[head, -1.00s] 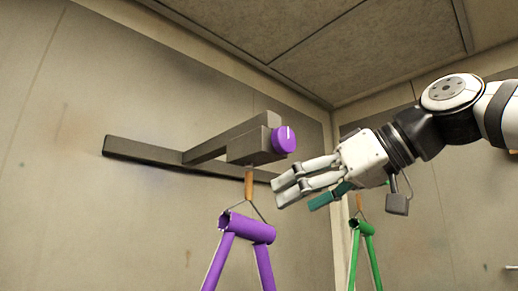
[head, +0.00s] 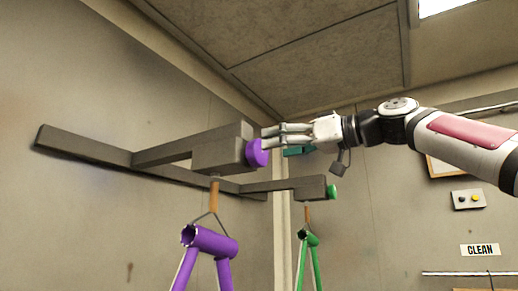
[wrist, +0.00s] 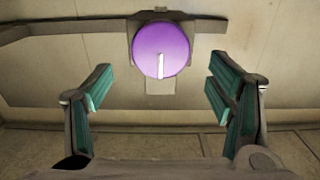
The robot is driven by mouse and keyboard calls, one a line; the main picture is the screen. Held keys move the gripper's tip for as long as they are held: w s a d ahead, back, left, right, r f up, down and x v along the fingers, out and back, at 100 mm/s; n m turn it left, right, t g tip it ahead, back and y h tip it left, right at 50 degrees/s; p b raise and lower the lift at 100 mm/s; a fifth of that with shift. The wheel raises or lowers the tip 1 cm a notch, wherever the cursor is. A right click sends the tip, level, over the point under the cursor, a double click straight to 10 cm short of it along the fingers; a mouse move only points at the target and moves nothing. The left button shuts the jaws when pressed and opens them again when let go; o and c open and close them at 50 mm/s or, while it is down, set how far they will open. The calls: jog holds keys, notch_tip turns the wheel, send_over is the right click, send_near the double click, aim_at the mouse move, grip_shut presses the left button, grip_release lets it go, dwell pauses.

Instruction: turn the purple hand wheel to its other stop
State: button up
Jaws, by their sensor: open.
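The purple hand wheel (head: 256,153) sits on the end of a grey block on a wall bracket. In the wrist view the wheel (wrist: 161,50) faces me as a round purple disc with a white mark running from its middle toward the bottom of the picture. My gripper (head: 270,139) is close in front of the wheel in the head view, its fingers pointing left at it.
A purple frame (head: 210,243) hangs under the wheel's bracket (head: 175,152). A second bracket with a green knob (head: 332,192) and a hanging green frame (head: 308,238) stands to the right. A CLEAN sign (head: 480,250) is on the far wall.

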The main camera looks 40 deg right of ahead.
aim_at(258, 167)
jog(key=x, duration=0.6)
jog(key=shift+w+p, duration=0.1)
jog(key=shift+p, duration=0.25)
jog(key=c, duration=1.1)
